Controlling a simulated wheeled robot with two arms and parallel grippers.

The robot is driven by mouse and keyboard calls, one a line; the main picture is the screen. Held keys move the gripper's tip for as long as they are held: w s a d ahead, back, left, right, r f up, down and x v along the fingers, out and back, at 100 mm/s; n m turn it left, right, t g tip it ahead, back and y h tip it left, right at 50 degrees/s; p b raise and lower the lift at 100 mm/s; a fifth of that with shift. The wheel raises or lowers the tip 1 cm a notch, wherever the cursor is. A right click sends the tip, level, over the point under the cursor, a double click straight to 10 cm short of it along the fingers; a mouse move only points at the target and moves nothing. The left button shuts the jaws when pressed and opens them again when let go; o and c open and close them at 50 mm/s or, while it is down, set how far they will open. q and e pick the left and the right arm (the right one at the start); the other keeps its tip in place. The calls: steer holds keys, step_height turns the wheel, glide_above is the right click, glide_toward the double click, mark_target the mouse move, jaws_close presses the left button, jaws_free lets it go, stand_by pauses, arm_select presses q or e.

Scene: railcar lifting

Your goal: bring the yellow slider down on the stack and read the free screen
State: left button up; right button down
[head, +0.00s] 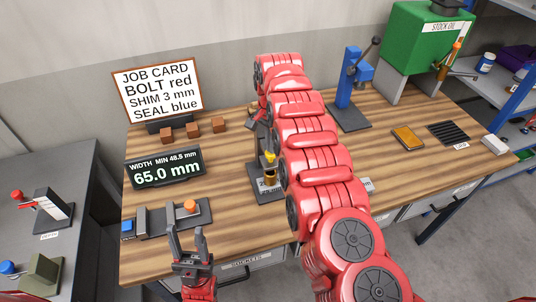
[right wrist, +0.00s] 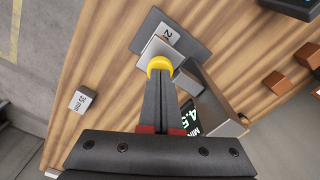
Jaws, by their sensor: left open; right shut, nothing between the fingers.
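In the head view the yellow slider (head: 270,157) is on a small upright gauge with a dark base (head: 266,193), mid-table, partly behind my right arm. In the right wrist view its round yellow top (right wrist: 158,65) shows at the tips of my right gripper (right wrist: 160,78), which is shut and empty. The fingertips look right at the yellow top; I cannot tell whether they touch. The stack below it is mostly hidden. A screen (right wrist: 189,118) beside it shows "MIN" and "4.5", partly covered. Another screen (head: 165,168) reads "WIDTH MIN 48.5 mm, 65.0 mm". My left gripper (head: 187,232) is open and empty near the front edge.
A job card (head: 158,90) reads bolt red, shim 3 mm, seal blue. Brown blocks (head: 192,129) stand before it. A width gauge with an orange knob (head: 190,206) lies left. A blue press (head: 350,80) and green stock oil tank (head: 418,45) stand at the back right.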

mark_target(271, 155)
steer(key=shift+f, duration=0.15)
steer(key=shift+f+b, duration=1.3)
steer(key=shift+f, duration=0.95)
steer(key=shift+r+b, duration=0.35)
steer(key=shift+r, duration=1.8)
step_height(271, 155, up, 6)
steer(key=p, duration=0.3)
steer(key=shift+p, duration=0.35)
steer(key=shift+f, duration=0.1)
